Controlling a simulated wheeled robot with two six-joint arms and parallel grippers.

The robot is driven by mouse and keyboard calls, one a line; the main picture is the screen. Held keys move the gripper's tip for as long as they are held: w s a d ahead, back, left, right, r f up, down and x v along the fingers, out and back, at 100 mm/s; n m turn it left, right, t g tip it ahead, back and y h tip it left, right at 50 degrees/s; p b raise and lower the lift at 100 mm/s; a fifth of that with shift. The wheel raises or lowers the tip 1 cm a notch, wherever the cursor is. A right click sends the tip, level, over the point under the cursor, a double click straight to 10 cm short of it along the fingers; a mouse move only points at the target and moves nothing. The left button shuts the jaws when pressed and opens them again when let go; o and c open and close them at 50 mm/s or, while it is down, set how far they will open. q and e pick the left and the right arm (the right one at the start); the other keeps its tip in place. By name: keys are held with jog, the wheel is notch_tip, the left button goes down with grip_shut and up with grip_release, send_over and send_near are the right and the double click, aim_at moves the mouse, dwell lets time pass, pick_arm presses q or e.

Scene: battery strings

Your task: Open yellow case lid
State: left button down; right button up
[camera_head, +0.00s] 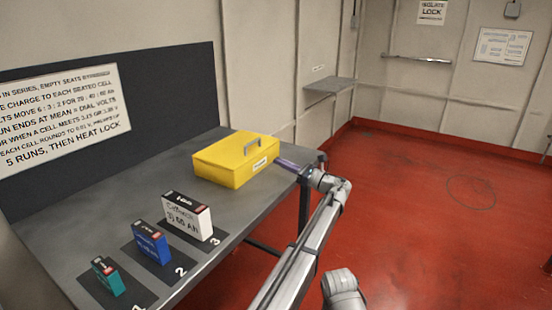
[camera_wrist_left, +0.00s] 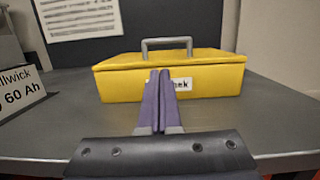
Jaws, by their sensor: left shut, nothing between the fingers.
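The yellow case (camera_head: 225,168) stands on the grey table with its lid shut. A grey handle (camera_head: 253,144) stands up on the lid. In the left wrist view the case (camera_wrist_left: 120,86) faces me, with the handle (camera_wrist_left: 166,41) above and a white label (camera_wrist_left: 183,85) on its front. My left gripper (camera_head: 280,161) has purple fingers pressed together, empty, pointing at the label side of the case. In the wrist view the fingertips (camera_wrist_left: 160,72) cover part of the label. I cannot tell whether they touch the case. My right gripper is not in view.
On the table (camera_head: 90,215) stand a white box (camera_head: 188,217), a blue box (camera_head: 150,242) and a teal box (camera_head: 107,277) on dark numbered pads. A dark panel with a sign (camera_head: 60,115) rises behind. Red floor (camera_head: 430,220) lies open to the right.

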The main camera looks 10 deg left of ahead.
pick_arm(q)
jog(key=shift+w+d+r, duration=0.1)
jog(key=shift+w+d, duration=0.15)
jog(key=shift+w, duration=0.15)
jog(key=shift+a+r, duration=0.15)
jog(key=shift+r, duration=0.05)
jog(key=p+x, duration=0.2)
jog(key=x, duration=0.7)
jog(key=shift+w+a, duration=0.15)
jog(key=shift+a, duration=0.15)
